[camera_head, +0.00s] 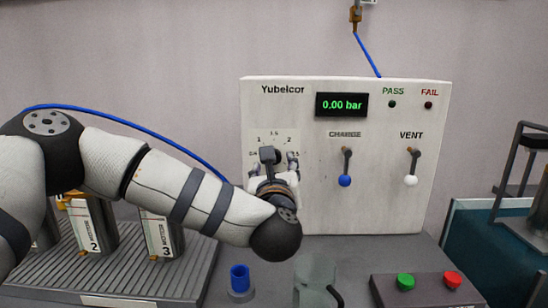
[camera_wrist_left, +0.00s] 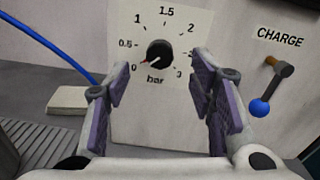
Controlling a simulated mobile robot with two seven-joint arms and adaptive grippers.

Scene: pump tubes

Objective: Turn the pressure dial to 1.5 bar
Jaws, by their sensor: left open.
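The pressure dial is a black knob (camera_wrist_left: 160,54) on a white scale plate (camera_wrist_left: 146,120), marked from 0 to 3 bar with 1.5 at the top. In the left wrist view its red-and-white pointer is turned to the lower left, near 0. My left gripper (camera_wrist_left: 162,88) is open, with its two purple-padded fingers on either side below the knob and nothing between them. In the head view my left gripper (camera_head: 273,160) is in front of the dial and hides most of it. The pressure display (camera_head: 342,105) reads 0.00 bar. My right gripper is not in view.
The white panel (camera_head: 385,205) also carries a blue-knobbed CHARGE lever (camera_head: 345,179) and a white-knobbed VENT lever (camera_head: 411,179) right of the dial. A green button (camera_head: 405,282) and red button (camera_head: 452,280) are at front right. A blue cup (camera_head: 240,278) and a clear vessel (camera_head: 314,282) stand below.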

